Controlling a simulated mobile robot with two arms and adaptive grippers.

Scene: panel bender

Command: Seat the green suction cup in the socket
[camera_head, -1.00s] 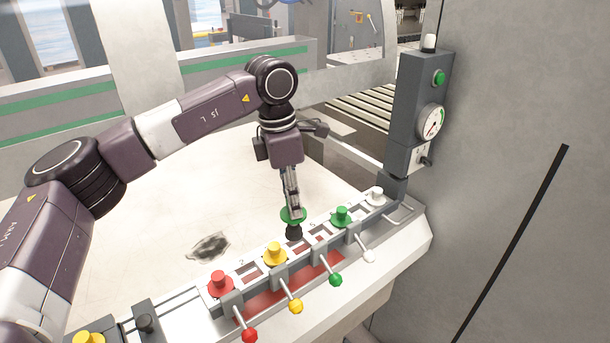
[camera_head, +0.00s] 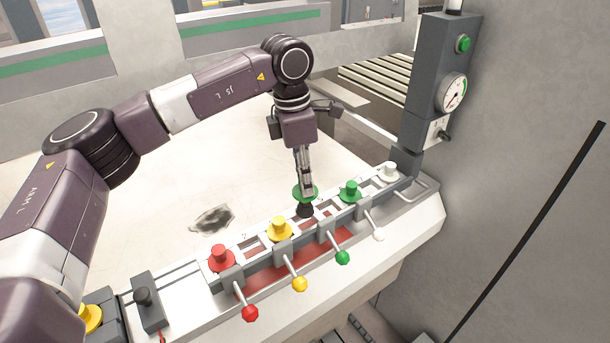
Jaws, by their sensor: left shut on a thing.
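The green suction cup (camera_head: 305,210) has a green top and a black lower part that points down. My left gripper (camera_head: 306,188) is shut on its green top and holds it upright over the white slotted rail (camera_head: 265,240), between a yellow cup and another green cup. The black end is at or just above the rail. I cannot tell whether it touches or enters a socket, because the cup hides the spot below it. My right gripper is out of view.
A red cup (camera_head: 221,257), a yellow cup (camera_head: 281,229), a green cup (camera_head: 350,190) and a white cup (camera_head: 387,172) stand along the rail. Levers with coloured knobs, such as the red knob (camera_head: 250,313), stick out in front. A gauge post (camera_head: 440,85) rises at the right end.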

